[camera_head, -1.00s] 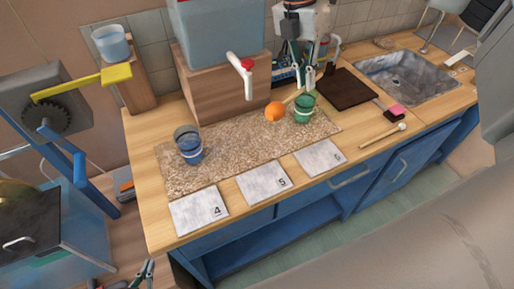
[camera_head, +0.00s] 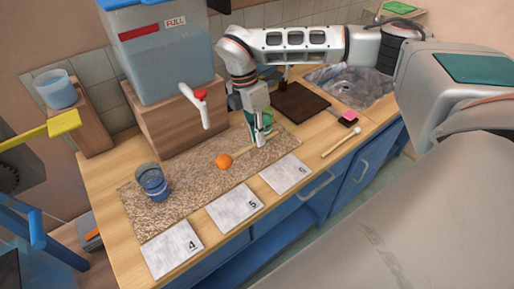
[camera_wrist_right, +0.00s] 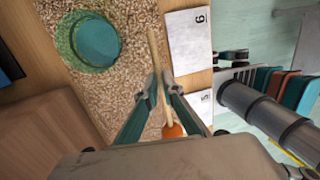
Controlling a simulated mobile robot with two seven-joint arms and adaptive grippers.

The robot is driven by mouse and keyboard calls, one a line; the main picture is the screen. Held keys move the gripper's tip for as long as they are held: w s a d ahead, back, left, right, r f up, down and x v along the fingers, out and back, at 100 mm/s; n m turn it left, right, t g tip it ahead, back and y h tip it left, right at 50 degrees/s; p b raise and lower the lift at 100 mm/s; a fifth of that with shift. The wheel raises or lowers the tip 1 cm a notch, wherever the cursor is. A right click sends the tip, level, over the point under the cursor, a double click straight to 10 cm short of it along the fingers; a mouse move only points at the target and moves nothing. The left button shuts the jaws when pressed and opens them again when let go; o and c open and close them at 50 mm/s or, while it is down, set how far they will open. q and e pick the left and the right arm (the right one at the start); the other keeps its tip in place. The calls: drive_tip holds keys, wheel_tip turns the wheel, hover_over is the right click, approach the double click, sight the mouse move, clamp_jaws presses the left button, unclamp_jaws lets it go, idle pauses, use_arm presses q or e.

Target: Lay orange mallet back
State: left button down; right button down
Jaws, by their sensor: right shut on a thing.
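The orange mallet has a round orange head (camera_head: 224,161) and a pale wooden stick; its head also shows in the wrist view (camera_wrist_right: 174,130). My right gripper (camera_head: 257,146) is shut on the stick, with its fingers (camera_wrist_right: 158,84) either side of it in the wrist view. The mallet is over the speckled mat (camera_head: 190,194), low, with its head toward the left; I cannot tell whether it touches the mat. A green cup (camera_wrist_right: 95,40) stands on the mat beside the stick, partly hidden by the gripper in the head view. My left gripper is not in view.
A blue glass (camera_head: 152,183) stands on the mat's left. Cards 4 (camera_head: 171,247), 5 (camera_head: 235,208) and 6 (camera_head: 286,173) lie along the front. A white-headed mallet (camera_head: 341,142) lies at right. A dispenser tap (camera_head: 198,103) overhangs the mat. A dark board (camera_head: 300,102) lies behind.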

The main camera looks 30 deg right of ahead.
drive_tip(key=shift+f, duration=0.65)
drive_tip(key=x, duration=0.4)
drive_tip(key=shift+w+a+f, duration=0.15)
drive_tip(key=shift+w+f, duration=0.1)
drive_tip(key=shift+w, duration=0.2)
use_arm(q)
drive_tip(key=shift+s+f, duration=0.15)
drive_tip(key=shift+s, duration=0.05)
use_arm(e)
drive_tip(key=c, duration=2.6)
unclamp_jaws()
drive_tip(key=shift+f, duration=0.1)
drive_tip(key=o, duration=0.4)
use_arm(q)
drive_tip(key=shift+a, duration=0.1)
